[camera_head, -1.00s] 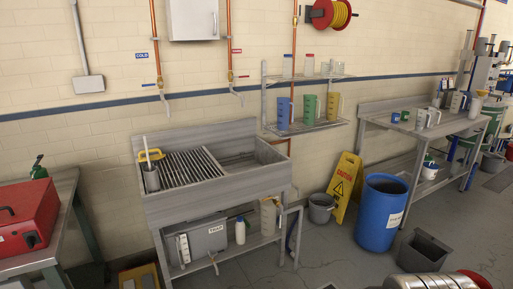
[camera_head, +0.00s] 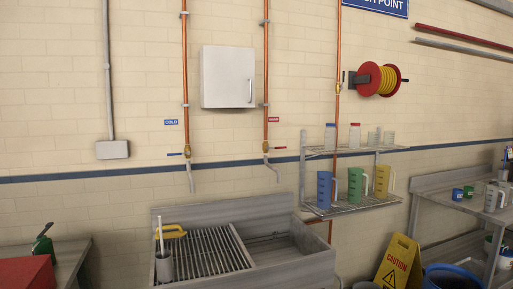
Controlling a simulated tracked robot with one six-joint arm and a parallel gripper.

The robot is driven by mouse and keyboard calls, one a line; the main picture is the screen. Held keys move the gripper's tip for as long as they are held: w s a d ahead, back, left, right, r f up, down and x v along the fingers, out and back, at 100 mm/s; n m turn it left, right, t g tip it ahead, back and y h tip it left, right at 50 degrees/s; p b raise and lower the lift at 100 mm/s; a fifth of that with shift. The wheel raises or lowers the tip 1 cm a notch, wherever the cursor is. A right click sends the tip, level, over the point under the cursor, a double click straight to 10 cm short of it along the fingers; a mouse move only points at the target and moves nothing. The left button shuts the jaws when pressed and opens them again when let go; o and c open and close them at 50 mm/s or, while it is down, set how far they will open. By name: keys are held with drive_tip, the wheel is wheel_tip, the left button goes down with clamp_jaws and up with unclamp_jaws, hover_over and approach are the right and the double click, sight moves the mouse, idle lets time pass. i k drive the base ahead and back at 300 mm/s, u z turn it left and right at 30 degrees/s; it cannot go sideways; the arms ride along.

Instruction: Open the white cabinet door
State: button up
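The white cabinet (camera_head: 227,77) hangs on the brick wall, above the sink, between two copper pipes. Its door is shut, and a slim vertical handle (camera_head: 250,91) runs along the door's right edge. My gripper and arm are not in view.
A grey sink with a slatted rack (camera_head: 198,252) stands below the cabinet. Copper pipes with taps (camera_head: 185,100) (camera_head: 266,100) flank the cabinet closely. A wire shelf with several jugs (camera_head: 349,208) and a red hose reel (camera_head: 378,79) are to the right. A yellow caution sign (camera_head: 398,264) stands lower right.

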sight(229, 73)
drive_tip(key=u, duration=0.15)
drive_tip(key=i, duration=0.75)
drive_tip(key=u, duration=0.3)
drive_tip(key=i, duration=1.5)
drive_tip(key=u, duration=0.25)
